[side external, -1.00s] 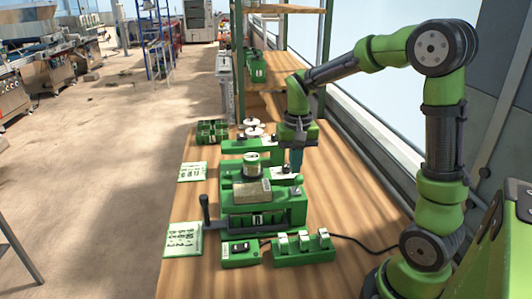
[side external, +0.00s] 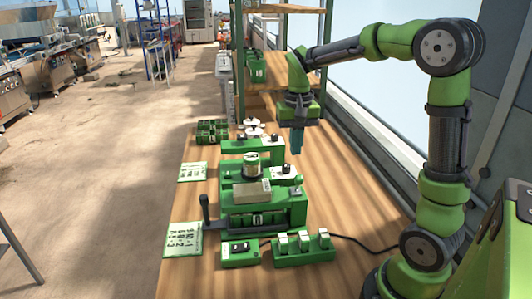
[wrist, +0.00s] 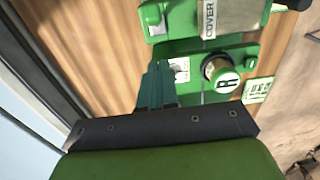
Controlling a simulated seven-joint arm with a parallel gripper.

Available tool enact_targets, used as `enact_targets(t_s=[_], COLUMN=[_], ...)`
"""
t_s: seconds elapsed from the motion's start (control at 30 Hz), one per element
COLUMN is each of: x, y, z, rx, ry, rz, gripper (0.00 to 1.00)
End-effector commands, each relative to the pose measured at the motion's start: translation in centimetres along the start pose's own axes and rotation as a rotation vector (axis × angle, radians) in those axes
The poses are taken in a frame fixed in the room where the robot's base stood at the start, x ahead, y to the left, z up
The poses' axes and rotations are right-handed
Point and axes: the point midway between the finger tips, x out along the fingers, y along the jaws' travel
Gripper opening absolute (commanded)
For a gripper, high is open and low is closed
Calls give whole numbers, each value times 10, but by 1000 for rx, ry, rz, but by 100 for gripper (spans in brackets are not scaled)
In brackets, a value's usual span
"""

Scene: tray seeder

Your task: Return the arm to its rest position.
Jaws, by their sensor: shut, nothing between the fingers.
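My gripper (side external: 297,143) is shut and empty, hanging in the air to the right of the green tray seeder (side external: 265,211) in the side external view. In the wrist view its teal fingers (wrist: 157,88) are together, with bare wood and the edge of the green machine beyond them. The machine carries a round silver-topped canister (side external: 251,168) and a tan block (side external: 251,193). The canister also shows in the wrist view (wrist: 222,78), to the right of the fingers. The fingers appear clear of everything.
A switch box (side external: 303,247) and a smaller green box (side external: 240,252) sit at the front of the wooden bench (side external: 350,220). Printed cards (side external: 183,240) lie along the left edge. A green tray (side external: 212,131) and a shelf rack (side external: 285,80) stand behind. Bare bench lies to the right.

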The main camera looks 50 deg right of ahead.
Motion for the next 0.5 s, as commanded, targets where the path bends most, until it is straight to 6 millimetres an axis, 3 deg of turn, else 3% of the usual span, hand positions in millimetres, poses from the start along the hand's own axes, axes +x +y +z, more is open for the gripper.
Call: enact_targets(t_s=[0.27,0.37,0.5], x=[6,8,-2], y=[-2,-6,-17], z=[-1,17,57], rx=[-23,-71,-164], ry=[14,48,140], rz=[-13,-63,-169], gripper=[0,0,0])
